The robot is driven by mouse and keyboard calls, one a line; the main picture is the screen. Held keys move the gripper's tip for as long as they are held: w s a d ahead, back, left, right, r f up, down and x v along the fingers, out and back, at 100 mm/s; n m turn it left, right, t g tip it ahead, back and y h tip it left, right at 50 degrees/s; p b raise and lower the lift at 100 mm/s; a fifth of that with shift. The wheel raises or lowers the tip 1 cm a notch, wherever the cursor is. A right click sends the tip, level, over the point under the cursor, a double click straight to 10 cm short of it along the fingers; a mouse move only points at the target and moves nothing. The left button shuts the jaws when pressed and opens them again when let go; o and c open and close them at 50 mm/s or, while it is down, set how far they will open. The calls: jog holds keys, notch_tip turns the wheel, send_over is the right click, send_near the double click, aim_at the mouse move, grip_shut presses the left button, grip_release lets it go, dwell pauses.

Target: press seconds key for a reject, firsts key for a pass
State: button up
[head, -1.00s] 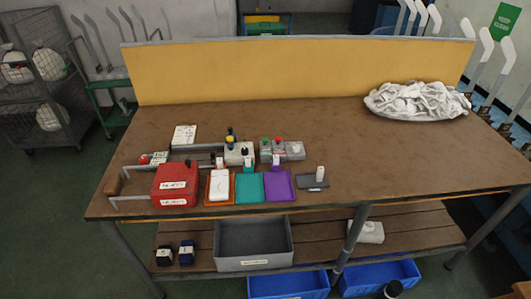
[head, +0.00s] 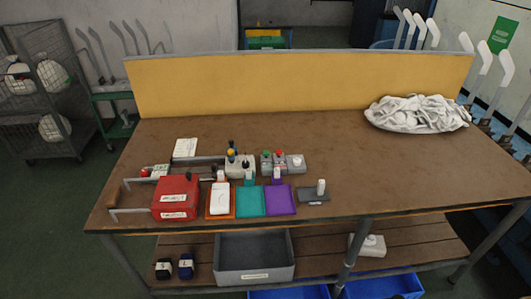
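A small grey key box (head: 284,168) stands at the middle of the bench. It carries a green key (head: 266,154), a red key (head: 280,154) and a pale key or knob (head: 297,161) at its right end. Any lettering on the keys is too small to read, so I cannot tell which is seconds and which is firsts. None of the keys is seen being touched. My gripper is not in view. No sock is clearly recognisable on the bench.
A red box (head: 176,197), an orange tray with a white item (head: 220,197), a teal tray (head: 250,201), a purple tray (head: 280,200) and a dark grey pad (head: 313,195) line the front. A white cloth heap (head: 417,113) lies back right. The bench's right half is mostly clear.

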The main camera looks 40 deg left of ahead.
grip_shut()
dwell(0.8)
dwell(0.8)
